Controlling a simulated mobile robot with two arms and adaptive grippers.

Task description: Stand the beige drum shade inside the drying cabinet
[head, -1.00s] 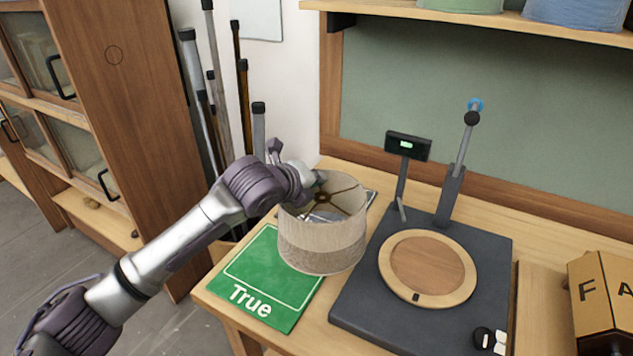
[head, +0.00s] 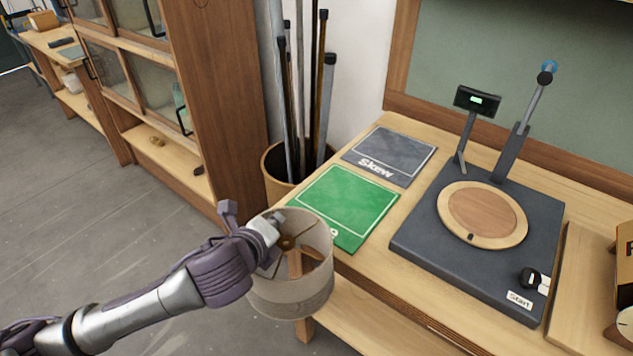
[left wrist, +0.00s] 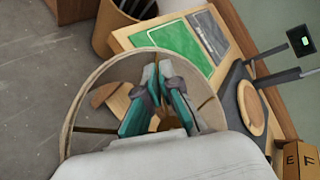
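The beige drum shade (head: 292,292) is in the air off the bench's left front edge, above the floor, with its open top facing up. It also shows in the left wrist view (left wrist: 76,108). My left gripper (head: 272,240) is at the shade's top, and its teal fingers (left wrist: 160,100) reach inside the rim. They are close together and the shade hangs from them; the exact grip point is hidden. A wooden cabinet (head: 222,110) with glass doors and black handles stands at upper left; its doors look shut and no label shows. My right gripper is out of view.
The bench holds a green mat (head: 345,205), a grey "Skew" mat (head: 390,153) and a dark test stand (head: 450,258) with a round wooden plate (head: 480,212). A bin of tubes (head: 275,170) stands between cabinet and bench. The floor (head: 100,190) at left is clear.

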